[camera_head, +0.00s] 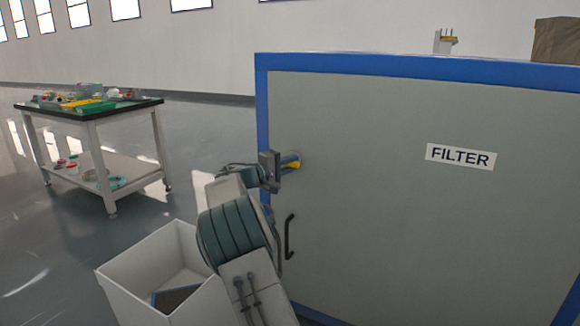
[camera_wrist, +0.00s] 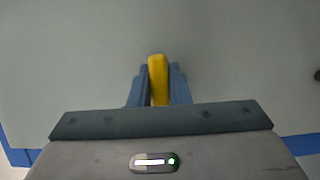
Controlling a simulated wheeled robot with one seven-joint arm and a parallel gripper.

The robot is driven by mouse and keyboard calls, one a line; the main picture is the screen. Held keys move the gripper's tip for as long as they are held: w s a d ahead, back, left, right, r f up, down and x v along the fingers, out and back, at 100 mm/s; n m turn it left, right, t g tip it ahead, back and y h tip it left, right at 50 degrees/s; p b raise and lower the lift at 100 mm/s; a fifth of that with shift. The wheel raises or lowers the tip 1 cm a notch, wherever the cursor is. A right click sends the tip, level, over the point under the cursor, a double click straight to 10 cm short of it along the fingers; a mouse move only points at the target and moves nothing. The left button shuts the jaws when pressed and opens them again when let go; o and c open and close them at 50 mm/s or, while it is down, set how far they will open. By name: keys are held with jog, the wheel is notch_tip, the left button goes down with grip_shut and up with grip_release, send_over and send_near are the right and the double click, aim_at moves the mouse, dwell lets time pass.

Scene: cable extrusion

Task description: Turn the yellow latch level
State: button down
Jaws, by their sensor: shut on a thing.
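The yellow latch (camera_head: 294,165) is on the left part of the grey door of the cabinet labelled FILTER. My gripper (camera_head: 290,160) reaches it from the left in the head view. In the wrist view the latch (camera_wrist: 158,80) stands out as a yellow bar between the two blue-grey fingers of my gripper (camera_wrist: 158,90). The fingers are shut on it, one on each side. The latch runs nearly along the up-down line of the wrist picture. Its lower part is hidden by my gripper body.
The grey door (camera_head: 400,230) has a blue frame (camera_head: 420,66) and a black handle (camera_head: 289,237) below the latch. A white open bin (camera_head: 135,287) stands on the floor at lower left. A workbench (camera_head: 150,103) with several items stands farther back left. Open floor lies between.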

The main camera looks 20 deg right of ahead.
dwell(0.4)
jog(key=c, duration=1.4)
grip_release()
jog(key=shift+o, duration=0.2)
jog(key=p+v, duration=0.3)
jog(key=v, duration=1)
jog(key=shift+s+a+p, duration=0.25)
jog(key=shift+a+p, duration=0.05)
jog(key=shift+p, duration=0.05)
